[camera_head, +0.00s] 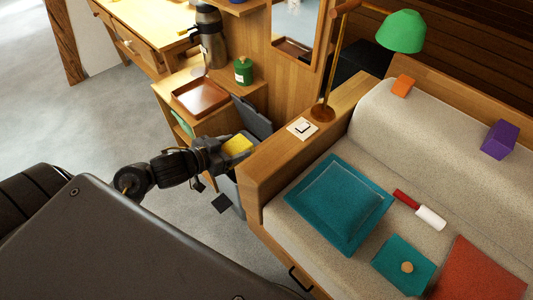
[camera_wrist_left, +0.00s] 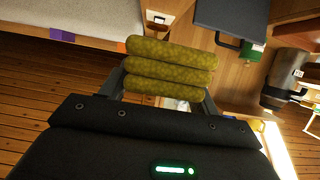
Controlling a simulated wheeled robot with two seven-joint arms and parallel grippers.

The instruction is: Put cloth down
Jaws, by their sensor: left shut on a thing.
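My left gripper (camera_head: 224,149) reaches in from the left and is shut on a folded yellow cloth (camera_head: 238,145). In the left wrist view the cloth (camera_wrist_left: 172,67) shows as several thick olive-yellow folds between the fingers of my left gripper (camera_wrist_left: 163,88). The cloth is held beside the wooden arm of the sofa, in front of a raised dark grey lid (camera_head: 252,117). A grey bin (camera_head: 236,192) shows partly below the gripper. Whether the cloth touches the bin is hidden. My right gripper is not in view.
A wooden shelf unit with a brown tray (camera_head: 200,96), a green jar (camera_head: 243,70) and a steel flask (camera_head: 210,38) stands behind. The sofa (camera_head: 300,215) holds a teal cushion (camera_head: 335,203) and a lint roller (camera_head: 420,208). A green lamp (camera_head: 401,32) stands near its arm.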

